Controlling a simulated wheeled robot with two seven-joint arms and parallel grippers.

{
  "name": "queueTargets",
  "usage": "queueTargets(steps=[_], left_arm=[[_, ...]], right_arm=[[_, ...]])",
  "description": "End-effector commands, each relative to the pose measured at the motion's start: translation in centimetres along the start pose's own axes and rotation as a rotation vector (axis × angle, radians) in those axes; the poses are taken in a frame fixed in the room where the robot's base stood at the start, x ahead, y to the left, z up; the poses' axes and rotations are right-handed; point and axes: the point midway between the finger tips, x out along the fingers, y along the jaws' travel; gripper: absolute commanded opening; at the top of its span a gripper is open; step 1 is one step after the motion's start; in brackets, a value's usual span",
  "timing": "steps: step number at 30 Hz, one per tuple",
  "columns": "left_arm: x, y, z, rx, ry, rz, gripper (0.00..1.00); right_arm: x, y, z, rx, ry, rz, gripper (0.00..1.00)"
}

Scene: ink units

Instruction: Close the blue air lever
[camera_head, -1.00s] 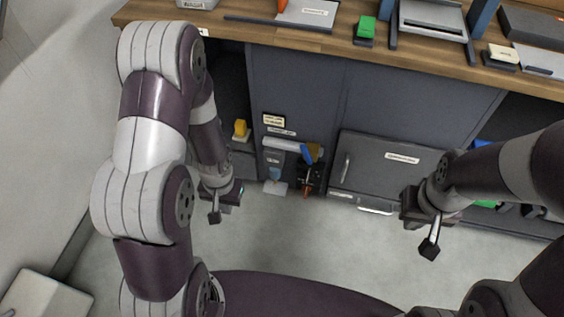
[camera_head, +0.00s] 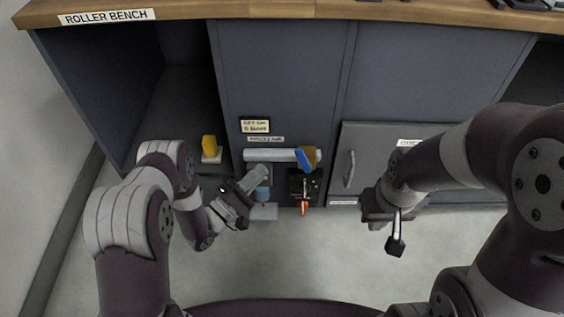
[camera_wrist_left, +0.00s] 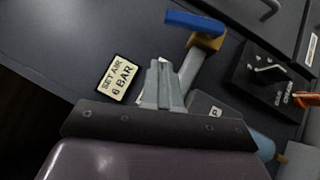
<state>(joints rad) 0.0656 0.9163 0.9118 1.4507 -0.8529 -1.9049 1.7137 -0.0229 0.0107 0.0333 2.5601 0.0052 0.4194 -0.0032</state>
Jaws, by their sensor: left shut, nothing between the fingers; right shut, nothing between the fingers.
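The blue air lever (camera_head: 304,160) sits on a brass-coloured valve (camera_head: 314,154) at the right end of a pale horizontal pipe (camera_head: 268,155), on the cabinet front. It slants across the pipe's line. In the left wrist view the lever (camera_wrist_left: 195,22) is at the top, beyond my fingers. My left gripper (camera_head: 262,174) is shut and empty, below the pipe and left of the lever, apart from the lever. Its fingers also show in the left wrist view (camera_wrist_left: 160,72). My right gripper (camera_head: 395,246) is shut and empty, low in front of the grey door.
A black switch box (camera_head: 301,184) with a red-orange part (camera_head: 303,209) is below the valve. A blue bowl (camera_head: 262,194) hangs under the pipe, close to my left gripper. A door handle (camera_head: 349,170) sticks out to the right. A yellow block (camera_head: 209,147) stands left.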

Motion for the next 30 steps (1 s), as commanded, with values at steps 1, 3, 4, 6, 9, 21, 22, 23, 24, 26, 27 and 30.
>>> queueTargets(steps=[1,3,4,6,9,21,22,23,24,26,27,30], left_arm=[[1.0,-0.4,0.0,0.003,-0.005,0.001,0.0],[2.5,-0.4,0.0,0.003,-0.004,0.001,0.0],[3.1,-0.5,0.0,0.003,-0.004,0.0,0.0],[4.5,-0.4,0.1,0.002,-0.003,0.001,0.0],[5.6,-0.3,1.4,0.0,-0.002,-0.001,0.0],[7.1,0.0,2.8,0.002,0.002,-0.001,0.0],[7.1,0.0,2.8,0.002,0.002,-0.001,0.0],[7.1,0.0,2.8,0.002,0.002,-0.001,0.0],[7.1,0.0,2.8,0.002,0.002,-0.001,0.0],[7.1,0.0,2.8,0.003,0.002,-0.002,0.0],[7.2,0.2,2.9,0.007,0.002,-0.007,0.0],[7.7,1.2,3.5,0.044,0.002,-0.045,0.0]], right_arm=[[0.8,0.0,0.1,0.0,0.0,0.0,0.0],[1.4,0.0,0.2,0.0,0.0,0.0,0.0],[1.6,0.0,0.2,0.0,0.0,0.0,0.0],[2.0,0.0,0.2,0.0,0.0,0.0,0.0],[2.5,0.0,0.3,0.0,0.0,0.0,0.0],[3.0,0.0,0.3,0.0,0.0,0.0,0.0],[3.0,0.0,0.3,0.0,0.0,0.0,0.0],[3.0,0.0,0.3,0.0,0.0,0.0,0.0],[3.0,0.0,0.3,0.0,0.0,0.0,0.0],[2.9,0.0,0.3,0.0,0.0,0.0,0.0],[2.5,0.0,0.3,0.0,0.0,0.0,0.0],[0.3,0.0,0.0,0.0,0.0,0.0,0.0]])
